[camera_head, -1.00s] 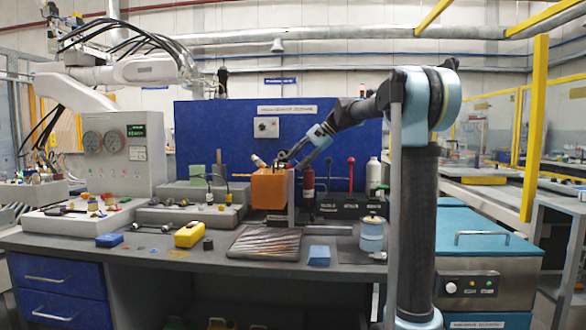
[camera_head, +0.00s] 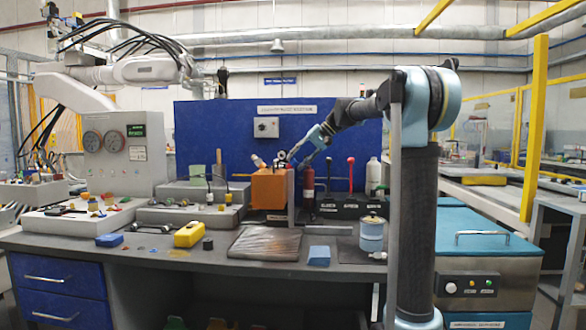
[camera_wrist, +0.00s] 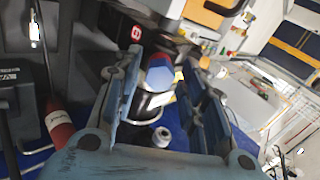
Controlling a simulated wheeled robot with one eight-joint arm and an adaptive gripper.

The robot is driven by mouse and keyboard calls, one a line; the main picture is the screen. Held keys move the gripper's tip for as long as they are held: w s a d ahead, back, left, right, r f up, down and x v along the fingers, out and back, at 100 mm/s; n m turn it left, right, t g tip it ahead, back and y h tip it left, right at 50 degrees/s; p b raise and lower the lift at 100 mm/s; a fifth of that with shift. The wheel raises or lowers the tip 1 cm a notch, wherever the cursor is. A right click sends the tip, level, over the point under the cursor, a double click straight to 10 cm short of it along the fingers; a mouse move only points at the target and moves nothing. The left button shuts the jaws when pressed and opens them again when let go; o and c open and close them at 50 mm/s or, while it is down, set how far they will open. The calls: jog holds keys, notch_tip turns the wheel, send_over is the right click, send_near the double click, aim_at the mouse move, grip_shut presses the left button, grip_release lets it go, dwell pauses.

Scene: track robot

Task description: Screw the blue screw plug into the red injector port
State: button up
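My gripper (camera_wrist: 162,82) is open in the wrist view, its two blue-grey fingers spread to either side. A blue hexagonal head (camera_wrist: 160,73), which looks like the blue screw plug, shows between the fingertips with visible gaps beside it. A reddish edge shows at its upper side; I cannot tell whether this is the red injector port or whether the plug sits in it. In the head view my gripper (camera_head: 282,160) is small and dark, just above the orange block (camera_head: 269,188). The plug and port cannot be made out there.
A red cylinder (camera_head: 308,184) stands right of the orange block and also shows in the wrist view (camera_wrist: 59,126). Levers and a white bottle (camera_head: 374,173) are further right. A dark ribbed mat (camera_head: 265,243) and a yellow block (camera_head: 188,235) lie in front on the grey bench.

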jog(key=n, duration=1)
dwell(0.6)
grip_shut()
jog(key=m, duration=1.1)
jog(key=shift+m, duration=0.5)
